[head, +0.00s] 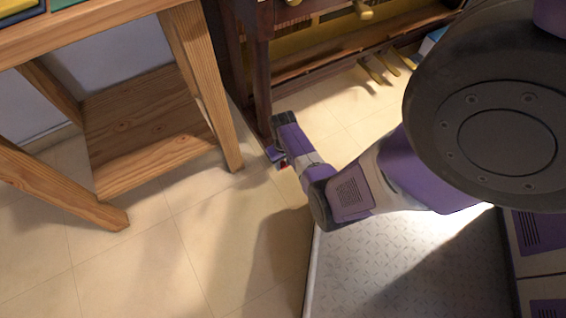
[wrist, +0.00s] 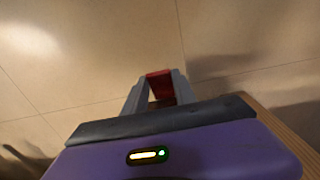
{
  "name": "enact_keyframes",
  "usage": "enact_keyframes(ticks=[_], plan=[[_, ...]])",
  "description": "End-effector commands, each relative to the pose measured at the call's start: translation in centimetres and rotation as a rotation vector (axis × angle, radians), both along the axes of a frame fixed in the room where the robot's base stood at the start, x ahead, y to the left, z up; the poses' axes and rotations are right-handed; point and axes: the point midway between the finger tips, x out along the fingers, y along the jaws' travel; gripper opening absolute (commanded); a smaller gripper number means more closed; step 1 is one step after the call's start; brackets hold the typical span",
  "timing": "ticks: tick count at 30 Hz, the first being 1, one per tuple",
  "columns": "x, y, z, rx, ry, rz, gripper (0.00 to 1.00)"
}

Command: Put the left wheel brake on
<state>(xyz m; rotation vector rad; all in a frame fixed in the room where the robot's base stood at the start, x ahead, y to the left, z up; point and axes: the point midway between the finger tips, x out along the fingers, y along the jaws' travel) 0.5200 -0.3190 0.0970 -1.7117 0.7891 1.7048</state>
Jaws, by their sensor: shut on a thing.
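My gripper (head: 281,157) reaches down to the floor by the foot of the dark piano's left front leg (head: 262,85) in the head view. A small red piece (head: 284,164), which looks like the brake lever, shows at its tip. In the wrist view, the two grey fingers of my gripper (wrist: 160,80) are shut on this red piece (wrist: 159,84), one on each side. The wheel itself is hidden or too small to make out, and I cannot tell the brake's position.
A wooden table (head: 190,70) with a low shelf (head: 140,130) stands left of the piano, its nearest leg close to my gripper. Gold pedals (head: 385,67) are at the back right. The tiled floor (head: 195,250) in front is clear.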

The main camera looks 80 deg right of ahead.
Motion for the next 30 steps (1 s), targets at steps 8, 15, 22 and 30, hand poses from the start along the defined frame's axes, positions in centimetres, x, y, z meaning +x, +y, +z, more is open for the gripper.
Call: enact_keyframes(ticks=[8,15,22,30], plan=[[-0.4,0.4,-0.3,-0.069,-0.056,0.003,0.00],[-0.8,0.8,-1.2,-0.200,-0.168,0.004,0.00],[-0.9,1.0,-2.3,-0.326,-0.277,0.003,0.00],[-0.9,1.0,-2.9,-0.428,-0.366,0.001,0.00]])
